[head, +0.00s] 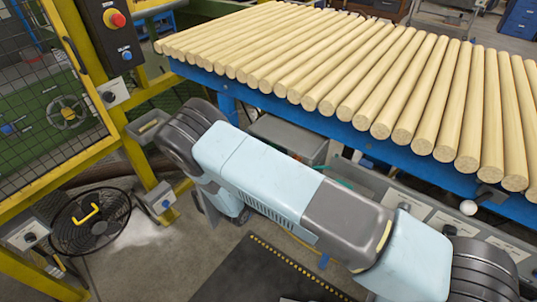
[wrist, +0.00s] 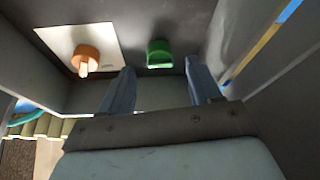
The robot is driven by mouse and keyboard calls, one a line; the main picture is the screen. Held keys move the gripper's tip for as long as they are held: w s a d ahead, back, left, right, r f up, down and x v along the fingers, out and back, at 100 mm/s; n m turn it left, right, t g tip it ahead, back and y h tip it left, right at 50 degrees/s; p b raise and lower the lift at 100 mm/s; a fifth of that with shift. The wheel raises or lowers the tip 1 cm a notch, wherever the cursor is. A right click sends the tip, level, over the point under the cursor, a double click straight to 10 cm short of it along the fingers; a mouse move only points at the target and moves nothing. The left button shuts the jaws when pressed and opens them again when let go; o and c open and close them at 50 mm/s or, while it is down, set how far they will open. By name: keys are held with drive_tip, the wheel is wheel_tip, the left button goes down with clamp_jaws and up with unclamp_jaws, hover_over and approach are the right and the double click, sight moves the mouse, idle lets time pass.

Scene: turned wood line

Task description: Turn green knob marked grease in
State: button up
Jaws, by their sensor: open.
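The green knob (wrist: 159,53) shows in the wrist view on a dark panel, near the top middle. My gripper (wrist: 158,75) is open and empty, with its two fingers pointing toward the panel. The knob lies just beyond the fingertips, between them in the picture; I see no contact. No marking can be read beside the green knob. In the head view my arm reaches down to the right, and my gripper and the green knob are not visible there.
An orange knob (wrist: 86,58) on a white plate (wrist: 62,44) sits left of the green one. Grey walls flank my gripper closely. In the head view a blue-framed rack (head: 262,97) carries several wooden rods (head: 330,62). A yellow-framed fence (head: 100,95) and a black fan (head: 92,222) stand left.

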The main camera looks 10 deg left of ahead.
drive_tip(key=v, duration=0.9)
drive_tip(key=shift+s, duration=0.2)
drive_tip(key=shift+f, duration=0.1)
